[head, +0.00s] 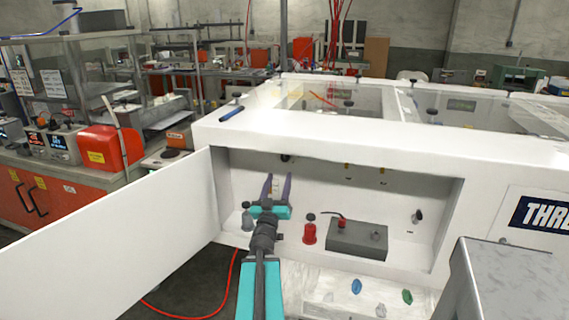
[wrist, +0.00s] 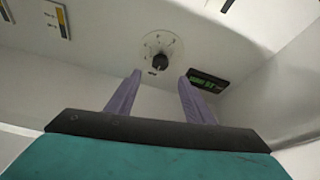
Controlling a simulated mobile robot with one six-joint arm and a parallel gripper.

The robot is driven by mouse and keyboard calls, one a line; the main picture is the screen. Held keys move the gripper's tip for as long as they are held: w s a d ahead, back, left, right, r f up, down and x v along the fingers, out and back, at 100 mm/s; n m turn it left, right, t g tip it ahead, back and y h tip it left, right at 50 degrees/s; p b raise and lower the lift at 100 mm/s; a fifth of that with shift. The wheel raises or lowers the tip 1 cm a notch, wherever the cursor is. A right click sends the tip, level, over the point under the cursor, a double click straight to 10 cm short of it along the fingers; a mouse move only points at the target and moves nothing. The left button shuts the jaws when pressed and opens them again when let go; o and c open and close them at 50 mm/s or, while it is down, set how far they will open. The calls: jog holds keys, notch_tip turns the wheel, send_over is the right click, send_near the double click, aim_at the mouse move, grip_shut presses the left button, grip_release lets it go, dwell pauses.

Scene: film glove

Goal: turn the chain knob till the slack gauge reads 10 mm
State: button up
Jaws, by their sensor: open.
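My gripper (head: 278,177) reaches into the open recess of the white machine, its two purple fingers apart and empty. In the wrist view a black knob (wrist: 160,61) on a pale, marked dial shows on the panel, beyond and roughly between the fingertips. No contact is visible. A dark knob (head: 287,157) also shows on the recess back wall in the head view. A small dark display (wrist: 208,82) with green characters is partly behind one finger; I cannot read it. A yellow-marked gauge (wrist: 62,21) is at the upper left in the wrist view, its reading unclear.
The open white door (head: 120,240) stands left of the recess. A red-based part (head: 309,233) and a grey box (head: 358,240) stand on the recess floor right of my gripper. Coloured small parts lie on the white tray (head: 318,300) below.

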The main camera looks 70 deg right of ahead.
aim_at(284, 158)
jog(key=shift+f+b, duration=0.1)
jog(key=shift+b, duration=0.4)
jog(key=b+x, duration=0.2)
jog(key=x, duration=0.3)
jog(key=shift+p+x, duration=0.5)
jog(key=shift+x, duration=2.65)
jog(key=c, duration=1)
jog(key=shift+a, duration=0.2)
jog(key=shift+c, duration=0.3)
